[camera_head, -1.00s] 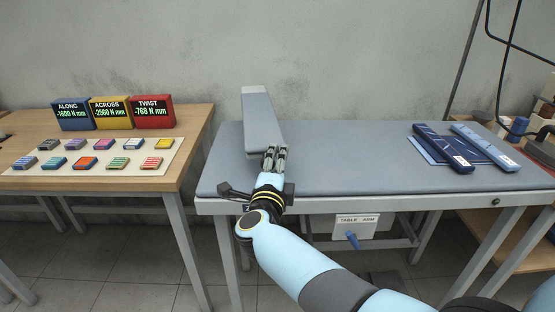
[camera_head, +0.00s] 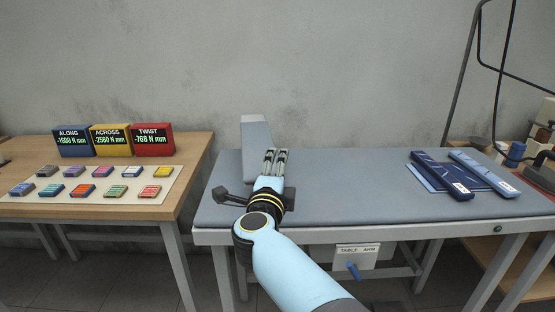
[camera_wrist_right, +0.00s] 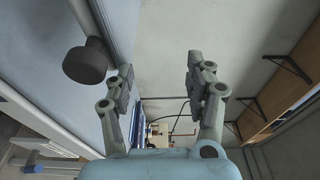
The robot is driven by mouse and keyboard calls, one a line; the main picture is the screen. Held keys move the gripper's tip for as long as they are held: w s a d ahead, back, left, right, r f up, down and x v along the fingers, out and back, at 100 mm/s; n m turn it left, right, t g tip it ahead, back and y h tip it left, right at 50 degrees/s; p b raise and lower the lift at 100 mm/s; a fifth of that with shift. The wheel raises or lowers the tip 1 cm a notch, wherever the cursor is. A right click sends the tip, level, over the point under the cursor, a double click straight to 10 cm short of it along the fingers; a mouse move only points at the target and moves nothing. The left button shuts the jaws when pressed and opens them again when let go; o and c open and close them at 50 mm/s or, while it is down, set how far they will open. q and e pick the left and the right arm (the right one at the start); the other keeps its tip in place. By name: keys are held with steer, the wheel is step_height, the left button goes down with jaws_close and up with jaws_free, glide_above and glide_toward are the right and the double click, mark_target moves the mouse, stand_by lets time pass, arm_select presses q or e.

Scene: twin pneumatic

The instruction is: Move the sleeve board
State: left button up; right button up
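The sleeve board (camera_head: 256,133), a grey padded, tapered board, stands out at the left end of the grey padded table (camera_head: 350,190). My right gripper (camera_head: 275,155) is in front of it and slightly right of it in the head view, and hides its near part. In the right wrist view the fingers (camera_wrist_right: 160,75) are spread, with nothing seen between them. A dark round knob (camera_wrist_right: 85,62) is beside the fingers there. I cannot tell whether the gripper touches the board. My left gripper is not in view.
A box labelled TABLE ARM (camera_head: 356,256) with a blue lever hangs below the front edge. A wooden table (camera_head: 190,150) at left bears three displays and several small coloured blocks. The table's middle is clear.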

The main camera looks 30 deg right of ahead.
steer(key=shift+r, duration=1.8)
